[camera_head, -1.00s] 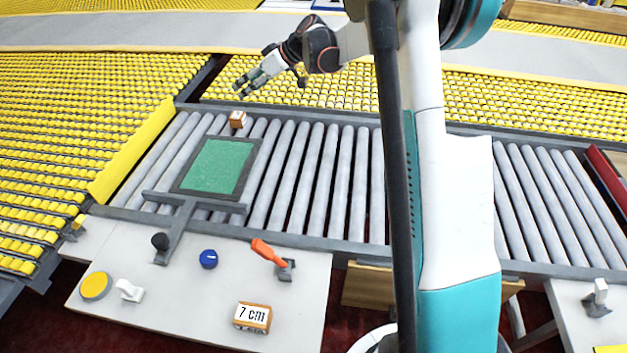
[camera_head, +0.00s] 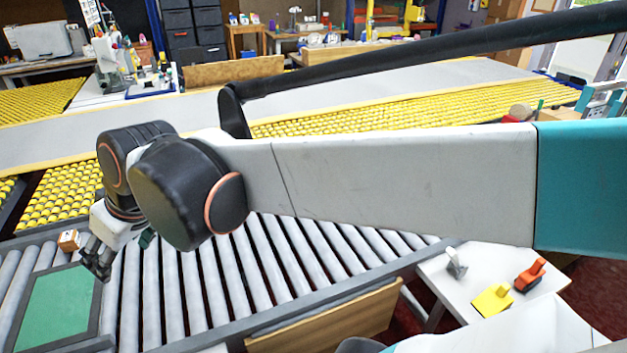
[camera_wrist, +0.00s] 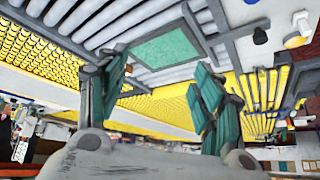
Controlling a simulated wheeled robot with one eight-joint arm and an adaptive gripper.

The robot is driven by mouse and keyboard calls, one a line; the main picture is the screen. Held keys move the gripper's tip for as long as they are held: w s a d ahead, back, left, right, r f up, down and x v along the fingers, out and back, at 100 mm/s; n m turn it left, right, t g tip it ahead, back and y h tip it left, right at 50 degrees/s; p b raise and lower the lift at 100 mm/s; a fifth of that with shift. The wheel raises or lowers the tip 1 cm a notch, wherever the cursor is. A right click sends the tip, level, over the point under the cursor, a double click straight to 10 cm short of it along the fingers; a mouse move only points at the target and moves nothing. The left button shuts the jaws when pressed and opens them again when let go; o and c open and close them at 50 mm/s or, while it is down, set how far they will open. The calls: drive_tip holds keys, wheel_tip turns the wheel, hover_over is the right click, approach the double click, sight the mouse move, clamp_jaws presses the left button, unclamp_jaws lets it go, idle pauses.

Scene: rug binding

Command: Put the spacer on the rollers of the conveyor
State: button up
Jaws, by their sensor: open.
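A small wooden block with a white label (camera_head: 69,240) sits on the far end of the conveyor's grey rollers (camera_head: 180,290), left of my gripper. I cannot tell whether it is the spacer; its label is unreadable. The block marked "7 cm" is not visible now. My gripper (camera_head: 98,260) hangs over the rollers beside the green panel. In the wrist view my gripper (camera_wrist: 160,80) is open, its teal-padded fingers wide apart, with no object held between them. The rollers show there too (camera_wrist: 95,22), beyond the fingers.
A dark-framed green panel (camera_head: 55,305) lies over the rollers at the lower left and also shows in the wrist view (camera_wrist: 166,48). A white table (camera_head: 450,295) at right holds an orange-red piece (camera_head: 530,274) and a yellow piece (camera_head: 492,301). My arm crosses the middle.

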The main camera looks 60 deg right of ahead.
drive_tip(key=s+d+f+m+h, duration=0.1)
drive_tip(key=s+f, duration=0.3)
drive_tip(key=s, duration=0.5)
drive_tip(key=shift+s+d+f+t+h, duration=0.15)
drive_tip(key=shift+d+t+h, duration=0.1)
drive_tip(key=shift+t+h, duration=0.05)
